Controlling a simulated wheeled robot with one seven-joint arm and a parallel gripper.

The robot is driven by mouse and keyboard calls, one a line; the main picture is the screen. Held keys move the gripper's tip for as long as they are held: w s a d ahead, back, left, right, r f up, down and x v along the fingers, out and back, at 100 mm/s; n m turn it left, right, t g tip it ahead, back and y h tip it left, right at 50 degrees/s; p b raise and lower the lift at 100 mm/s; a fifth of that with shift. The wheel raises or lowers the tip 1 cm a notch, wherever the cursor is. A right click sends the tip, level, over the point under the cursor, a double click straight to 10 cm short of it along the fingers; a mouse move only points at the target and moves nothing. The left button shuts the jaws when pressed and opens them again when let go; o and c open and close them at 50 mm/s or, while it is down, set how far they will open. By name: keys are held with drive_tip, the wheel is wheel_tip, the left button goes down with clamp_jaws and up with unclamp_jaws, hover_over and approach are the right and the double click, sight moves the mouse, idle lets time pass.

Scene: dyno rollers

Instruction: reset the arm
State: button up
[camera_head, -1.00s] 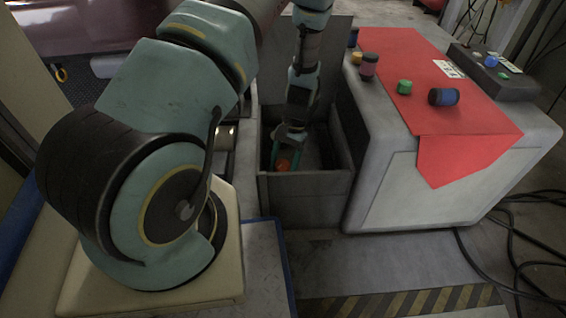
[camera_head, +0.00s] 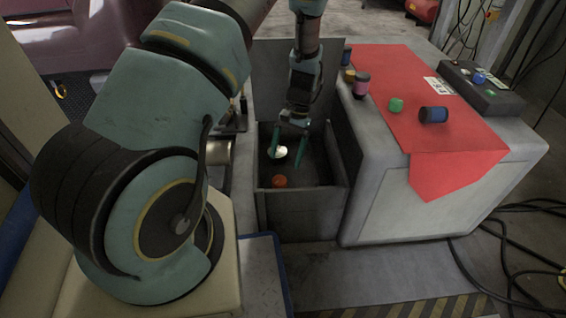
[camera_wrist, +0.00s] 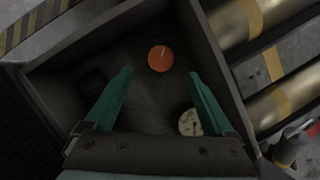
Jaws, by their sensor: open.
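My gripper (camera_head: 288,148) hangs down at the open grey bin (camera_head: 302,212), with its green fingers spread and nothing between them. In the wrist view the gripper (camera_wrist: 160,92) is also open and empty above the bin floor. An orange round piece (camera_head: 279,181) lies on the bin floor, apart from the fingers; it shows in the wrist view (camera_wrist: 160,58) ahead of the fingertips. A pale disc-like thing (camera_head: 277,152) lies in the bin close to the left finger; the wrist view shows it (camera_wrist: 190,122) partly hidden by the right finger.
A grey bench (camera_head: 455,205) with a red cloth (camera_head: 425,110) stands right of the bin. Several small coloured cylinders, a blue-and-black one (camera_head: 433,115) among them, and a dark control box (camera_head: 482,85) are on it. Metal rollers (camera_wrist: 275,60) lie beside the bin.

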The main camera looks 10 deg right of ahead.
drive_tip(key=shift+v, duration=0.75)
drive_tip(key=a+r+n+t+h, duration=0.2)
drive_tip(key=a+r+n, duration=0.1)
drive_tip(key=a+r, duration=0.9)
drive_tip(key=s+a+r+n+t+h, duration=0.1)
drive_tip(key=s+a+r+n+t, duration=0.1)
drive_tip(key=s+a+r, duration=0.3)
drive_tip(key=s+a+r+n+t, duration=0.1)
drive_tip(key=s+a+r+n, duration=0.1)
drive_tip(key=r, duration=0.4)
wheel_tip(320, 180, up, 35)
drive_tip(key=p, duration=3.5)
drive_tip(key=shift+w+p, duration=0.2)
drive_tip(key=shift+p, duration=0.15)
drive_tip(key=shift+a+f, duration=0.1)
drive_tip(key=shift+f, duration=0.05)
